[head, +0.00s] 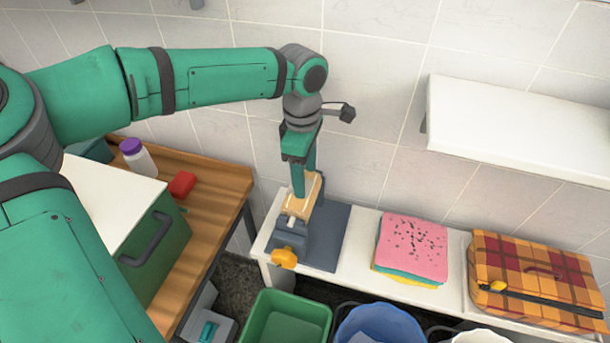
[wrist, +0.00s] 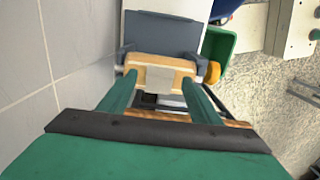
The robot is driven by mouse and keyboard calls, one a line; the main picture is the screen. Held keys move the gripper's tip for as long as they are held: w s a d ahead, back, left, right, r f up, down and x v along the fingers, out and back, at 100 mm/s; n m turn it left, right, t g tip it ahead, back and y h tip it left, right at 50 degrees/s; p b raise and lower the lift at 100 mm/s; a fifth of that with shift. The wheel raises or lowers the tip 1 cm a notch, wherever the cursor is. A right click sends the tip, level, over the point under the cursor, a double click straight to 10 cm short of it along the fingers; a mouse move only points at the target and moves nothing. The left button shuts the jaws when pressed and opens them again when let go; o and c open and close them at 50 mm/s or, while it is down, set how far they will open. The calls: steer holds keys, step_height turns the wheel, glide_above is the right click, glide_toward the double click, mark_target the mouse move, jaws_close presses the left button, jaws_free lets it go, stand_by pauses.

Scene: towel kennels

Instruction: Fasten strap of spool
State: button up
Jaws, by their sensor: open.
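The spool (head: 299,202) is a tan block-like piece held in a dark grey stand with an orange knob (head: 285,258), on the white bench. In the wrist view the spool (wrist: 143,67) lies across the picture, with a pale band (wrist: 160,78), perhaps the strap, over its middle. My gripper (head: 303,186) points down at the spool. In the wrist view my gripper (wrist: 160,88) is open, its green fingers apart on either side of the band. I cannot tell whether they touch the spool. Whether the strap is fastened cannot be made out.
Folded towels (head: 412,247) and a plaid case (head: 538,278) lie to the right on the white bench (head: 365,222). A green bin (head: 287,318) and a blue bin (head: 380,328) stand in front. A white shelf (head: 520,125) juts from the wall. A wooden table (head: 215,180) is left.

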step_height(320, 180, up, 10)
steer(key=shift+a, duration=0.15)
steer(key=shift+a+f, duration=0.1)
steer(key=shift+f, duration=0.05)
stand_by(0.5)
